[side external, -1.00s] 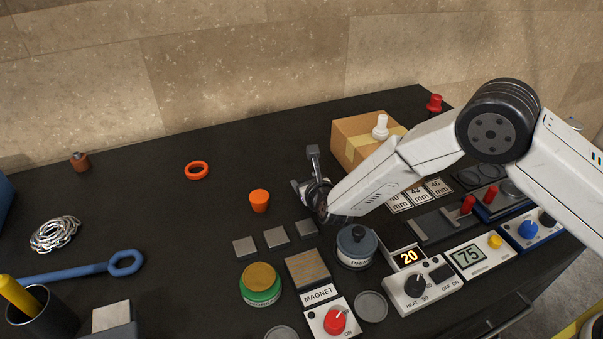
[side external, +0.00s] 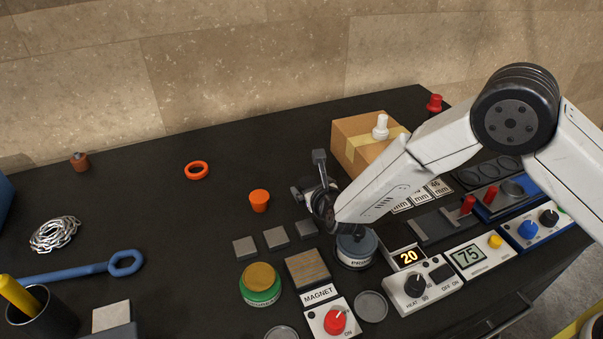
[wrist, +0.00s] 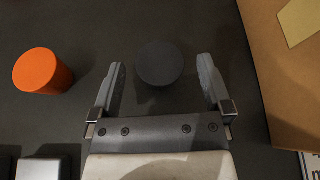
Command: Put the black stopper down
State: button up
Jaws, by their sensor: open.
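The black stopper (wrist: 160,63) shows in the wrist view as a dark round disc, seen from above against the black bench top. It lies between the two fingers of my gripper (wrist: 161,68), with a clear gap on each side. My gripper is open and touches neither side of it. In the side view my gripper (side external: 318,188) is low over the bench, left of the cardboard box. The black stopper is hidden there behind the gripper and wrist.
An orange stopper (side external: 259,201) stands left of my gripper; it also shows in the wrist view. The cardboard box (side external: 346,158) is close on the right. Small metal plates (side external: 275,238), a grey pot (side external: 356,254) and control boxes (side external: 421,288) lie nearer the camera.

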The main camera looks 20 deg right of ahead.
aim_at(311, 184)
jog(key=shift+v, duration=2.1)
jog(key=shift+d, duration=0.1)
